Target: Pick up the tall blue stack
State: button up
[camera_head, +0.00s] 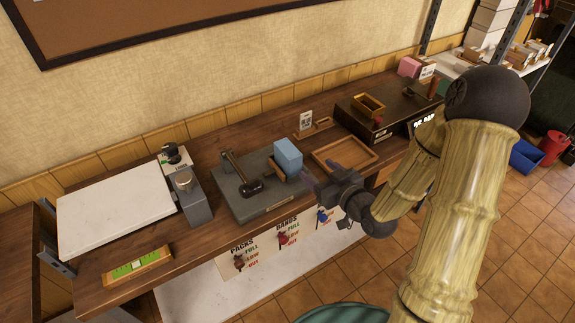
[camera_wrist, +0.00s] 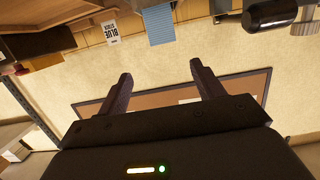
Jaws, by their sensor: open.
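The tall blue stack (camera_head: 288,155) stands upright on the grey press base (camera_head: 255,203), at the right of the press's dark lever (camera_head: 240,172). In the wrist view, which looks upside down, the blue stack (camera_wrist: 158,25) shows at the top edge, partly cut off. My gripper (camera_head: 318,188) is in front of the stack and to its right, apart from it. In the wrist view my gripper (camera_wrist: 160,78) has its two fingers spread with nothing between them.
An empty wooden tray (camera_head: 345,155) lies right of the press. A small sign (camera_head: 306,121) stands behind. A dark box (camera_head: 385,118) is further right. A grey device (camera_head: 188,192) and white board (camera_head: 115,207) are left. A green level-like item (camera_head: 136,266) lies at the front left.

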aim_at(290, 151)
jog(key=p+x, duration=0.2)
jog(key=x, duration=0.7)
jog(key=shift+a+r, duration=0.1)
jog(key=shift+w+a, duration=0.15)
jog(key=shift+w, duration=0.15)
jog(key=shift+w+a+f+p, duration=0.2)
jog(key=shift+w+a+p, duration=0.15)
jog(key=shift+a, duration=0.15)
jog(key=x, duration=0.2)
jog(key=p+x, duration=0.1)
jog(key=x, duration=0.1)
jog(key=shift+s+a+f, duration=0.1)
jog(key=shift+a+f, duration=0.05)
jog(key=shift+f, duration=0.1)
jog(key=c, duration=1.3)
jog(key=shift+r, duration=0.1)
